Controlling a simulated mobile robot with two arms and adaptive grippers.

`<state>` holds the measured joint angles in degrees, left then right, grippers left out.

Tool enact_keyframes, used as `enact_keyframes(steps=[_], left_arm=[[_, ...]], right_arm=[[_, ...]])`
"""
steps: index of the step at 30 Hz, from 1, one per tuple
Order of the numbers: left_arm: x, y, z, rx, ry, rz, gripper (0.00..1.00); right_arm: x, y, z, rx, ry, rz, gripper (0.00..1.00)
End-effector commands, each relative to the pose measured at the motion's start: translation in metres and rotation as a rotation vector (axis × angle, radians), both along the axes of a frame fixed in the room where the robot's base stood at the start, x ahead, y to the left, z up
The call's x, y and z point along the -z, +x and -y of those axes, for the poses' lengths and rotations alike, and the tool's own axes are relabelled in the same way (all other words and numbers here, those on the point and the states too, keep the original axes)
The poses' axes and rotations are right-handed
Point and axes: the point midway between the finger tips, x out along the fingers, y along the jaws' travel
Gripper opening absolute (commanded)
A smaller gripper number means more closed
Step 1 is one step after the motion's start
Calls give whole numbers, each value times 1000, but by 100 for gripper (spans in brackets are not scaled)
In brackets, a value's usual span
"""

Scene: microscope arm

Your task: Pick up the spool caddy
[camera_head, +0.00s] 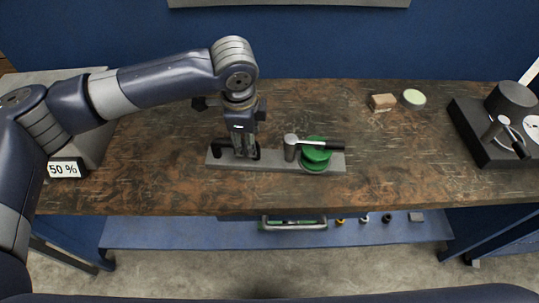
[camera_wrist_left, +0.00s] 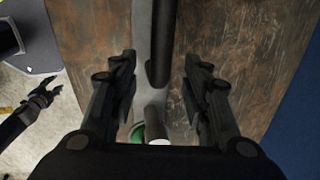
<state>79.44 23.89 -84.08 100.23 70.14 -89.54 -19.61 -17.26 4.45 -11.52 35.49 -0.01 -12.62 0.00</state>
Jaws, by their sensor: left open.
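The spool caddy is a long grey base plate (camera_head: 272,162) lying flat on the brown worktop. It carries a green spool (camera_head: 316,160), a metal post with a black lever (camera_head: 322,145) to the right of centre, and a black handle at its left end. My left gripper (camera_head: 243,151) points down over the handle. In the left wrist view my left gripper (camera_wrist_left: 160,80) is open, with the dark handle bar (camera_wrist_left: 158,72) between its fingers, apart from both. The green spool (camera_wrist_left: 137,132) is partly hidden there. A dark claw, seemingly my right gripper (camera_wrist_left: 45,93), shows small over the floor.
A small wooden block (camera_head: 382,102) and a pale green disc (camera_head: 413,98) lie behind on the right. A black stand (camera_head: 478,135) sits at the far right. A "50 %" sign (camera_head: 65,169) is at left. A blue shelf (camera_head: 190,234) below holds small items.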

Motion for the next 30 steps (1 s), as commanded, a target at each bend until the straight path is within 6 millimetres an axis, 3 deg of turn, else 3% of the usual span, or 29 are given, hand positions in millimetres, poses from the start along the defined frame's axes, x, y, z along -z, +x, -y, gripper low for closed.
enact_keyframes(steps=[9,15,30], left_arm=[[9,1,0,1,-1,0,43],[9,1,0,1,-1,0,0],[5,2,1,1,-5,4,0]], right_arm=[[-1,0,1,0,-1,1,40],[-1,1,3,0,-3,2,40],[-1,1,4,0,-4,2,40]])
